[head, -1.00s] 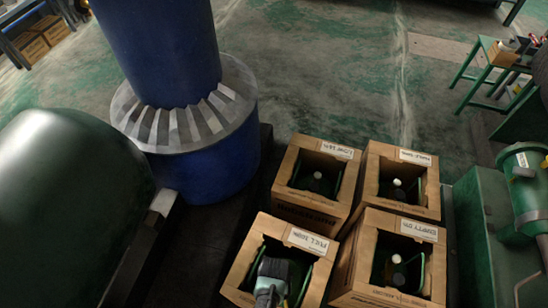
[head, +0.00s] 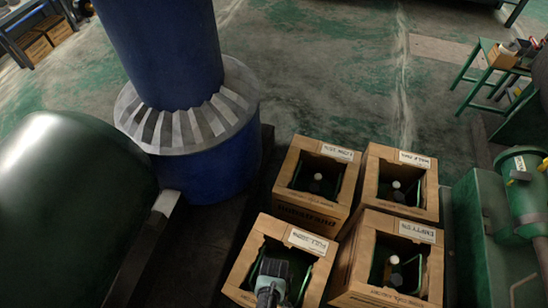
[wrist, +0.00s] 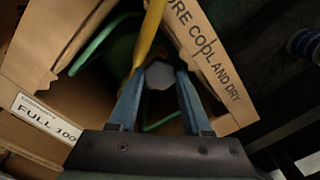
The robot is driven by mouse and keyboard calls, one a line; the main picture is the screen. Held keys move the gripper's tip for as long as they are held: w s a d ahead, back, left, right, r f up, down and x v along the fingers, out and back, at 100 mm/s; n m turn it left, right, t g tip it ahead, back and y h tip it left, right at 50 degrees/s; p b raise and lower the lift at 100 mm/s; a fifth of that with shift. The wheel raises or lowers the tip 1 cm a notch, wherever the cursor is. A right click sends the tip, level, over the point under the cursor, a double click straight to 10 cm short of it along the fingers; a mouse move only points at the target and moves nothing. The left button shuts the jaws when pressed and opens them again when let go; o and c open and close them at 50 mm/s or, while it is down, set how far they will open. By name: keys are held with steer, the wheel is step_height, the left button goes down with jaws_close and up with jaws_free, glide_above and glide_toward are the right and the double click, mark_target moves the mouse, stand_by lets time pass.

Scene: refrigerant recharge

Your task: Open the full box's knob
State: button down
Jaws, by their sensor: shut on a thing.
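The full box (head: 239,279) is the near left one of the cardboard boxes, and its label reads FULL 100 in the wrist view (wrist: 45,118). Inside it a green cylinder with a curved green handle (wrist: 97,42) shows in the wrist view. A yellow hose or bar (wrist: 148,35) runs up from beside the knob. In the head view my gripper (head: 272,272) covers the knob.
Three more open boxes stand close by: one behind (head: 291,202), one at back right (head: 429,195) and the empty one at right (head: 362,280). A blue column (head: 205,175) and green tank (head: 70,220) stand at left. Green machinery (head: 470,230) stands at right.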

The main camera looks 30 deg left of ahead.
steer(key=shift+s+n, duration=0.1)
steer(key=shift+n, duration=1.8)
steer(key=c, duration=0.6)
jaws_free()
step_height(320, 180, up, 13)
steer(key=p, duration=0.7)
